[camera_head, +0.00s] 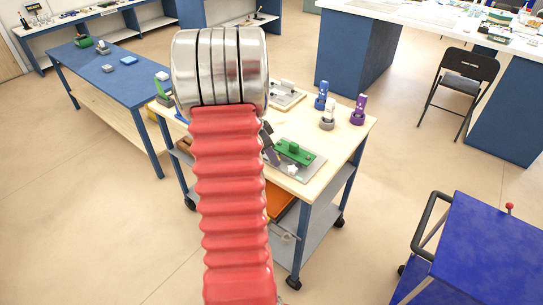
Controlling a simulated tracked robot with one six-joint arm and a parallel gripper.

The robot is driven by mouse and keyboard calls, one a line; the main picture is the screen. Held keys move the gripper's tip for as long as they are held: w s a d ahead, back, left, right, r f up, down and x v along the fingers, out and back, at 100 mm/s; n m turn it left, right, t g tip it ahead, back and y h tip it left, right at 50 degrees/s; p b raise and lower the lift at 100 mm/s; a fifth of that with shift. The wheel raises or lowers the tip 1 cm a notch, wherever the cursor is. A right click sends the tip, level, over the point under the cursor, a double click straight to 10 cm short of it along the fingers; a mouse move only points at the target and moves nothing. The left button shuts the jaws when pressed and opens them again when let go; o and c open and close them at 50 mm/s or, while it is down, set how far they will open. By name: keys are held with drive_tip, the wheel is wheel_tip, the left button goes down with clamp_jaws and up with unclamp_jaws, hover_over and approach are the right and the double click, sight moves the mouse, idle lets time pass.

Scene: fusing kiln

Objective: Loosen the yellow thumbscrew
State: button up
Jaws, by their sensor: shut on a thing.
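I do not see the yellow thumbscrew in the head view; it may be hidden behind my arm. My arm, with its red bellows and silver joint, stands across the middle of the view and covers part of the wooden-topped cart (345,132). My gripper's fingertips are hidden behind it. A dark grey slanted piece (270,153) shows just right of the bellows; I cannot tell whether it is part of my gripper. Beside it, a green block (295,151) sits on a grey plate (309,170) on the cart.
Blue (321,96), grey (327,117) and purple (359,112) upright pieces stand on the cart's right side. Another plate (287,95) lies at the back. A blue table (90,76) is left, a blue trolley (490,250) lower right, a black chair (468,80) behind. Floor between is clear.

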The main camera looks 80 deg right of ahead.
drive_tip(key=n, duration=0.3)
drive_tip(key=n+t+h, duration=0.1)
drive_tip(key=shift+s+a, duration=0.2)
drive_tip(key=shift+s, duration=0.05)
drive_tip(key=shift+s+a+n+t+h, duration=0.15)
drive_tip(key=shift+n+t, duration=0.3)
drive_tip(key=shift+n, duration=0.65)
drive_tip(key=shift+s+d+n+t+h, duration=0.15)
drive_tip(key=shift+n+t, duration=0.3)
drive_tip(key=shift+n, duration=0.65)
drive_tip(key=shift+w+a+n, duration=0.1)
drive_tip(key=shift+n, duration=0.4)
drive_tip(key=o, duration=0.8)
drive_tip(key=v, duration=1.3)
drive_tip(key=shift+a+r, duration=0.2)
drive_tip(key=shift+r, duration=0.15)
